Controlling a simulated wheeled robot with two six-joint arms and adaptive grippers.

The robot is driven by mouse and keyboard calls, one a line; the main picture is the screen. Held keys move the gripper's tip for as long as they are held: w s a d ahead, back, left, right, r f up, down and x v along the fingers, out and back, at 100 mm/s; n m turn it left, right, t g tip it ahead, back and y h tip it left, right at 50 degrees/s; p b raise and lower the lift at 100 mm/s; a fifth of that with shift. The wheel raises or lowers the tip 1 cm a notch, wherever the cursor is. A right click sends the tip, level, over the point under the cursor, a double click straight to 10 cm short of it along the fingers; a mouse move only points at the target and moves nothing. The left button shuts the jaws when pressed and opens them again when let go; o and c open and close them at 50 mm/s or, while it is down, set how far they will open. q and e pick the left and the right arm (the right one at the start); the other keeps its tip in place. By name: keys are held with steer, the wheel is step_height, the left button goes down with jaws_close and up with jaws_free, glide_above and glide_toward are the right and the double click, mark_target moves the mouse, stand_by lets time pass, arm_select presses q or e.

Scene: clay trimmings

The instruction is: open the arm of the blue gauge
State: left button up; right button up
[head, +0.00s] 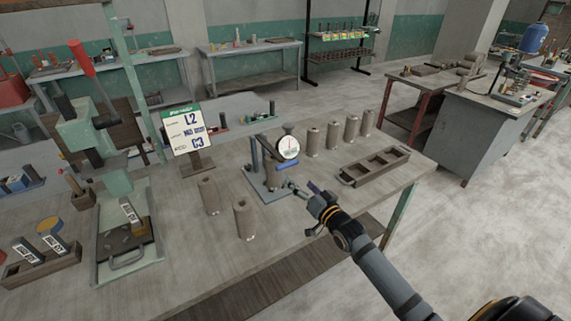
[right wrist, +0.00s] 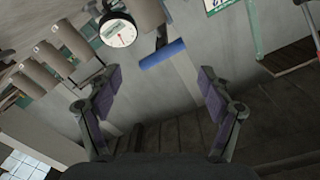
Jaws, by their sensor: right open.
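The gauge stands on the bench with a round white dial (head: 289,148) and a blue-grey base plate (head: 257,186). Its blue arm (head: 288,165) is a short bar just below the dial. In the right wrist view the dial (right wrist: 118,32) is at the upper left and the blue arm (right wrist: 162,54) lies ahead, between the fingertip lines and beyond them. My right gripper (head: 303,190) is open and empty, in front of the gauge and apart from the arm; its two fingers also show in the right wrist view (right wrist: 160,78). My left gripper is not in view.
Several clay cylinders (head: 333,136) stand behind and right of the gauge; two more (head: 245,219) stand in front left. A wooden tray (head: 350,181) lies to the right. A sign (head: 187,130) and a green press (head: 88,135) stand to the left.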

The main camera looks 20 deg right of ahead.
mark_target(286, 162)
steer(key=shift+t, duration=0.3)
steer(key=w+b, duration=0.1)
steer(key=w, duration=0.2)
steer(key=w+b, duration=0.2)
steer(key=w, duration=0.1)
steer(key=w+b, duration=0.1)
steer(key=w, duration=0.3)
steer(key=shift+a+r, duration=0.3)
steer(key=shift+r, duration=0.05)
steer(key=shift+w+a, duration=0.1)
steer(key=shift+w, duration=0.25)
steer(key=shift+c, duration=0.4)
steer(key=c, duration=1.6)
steer(key=shift+r, duration=0.1)
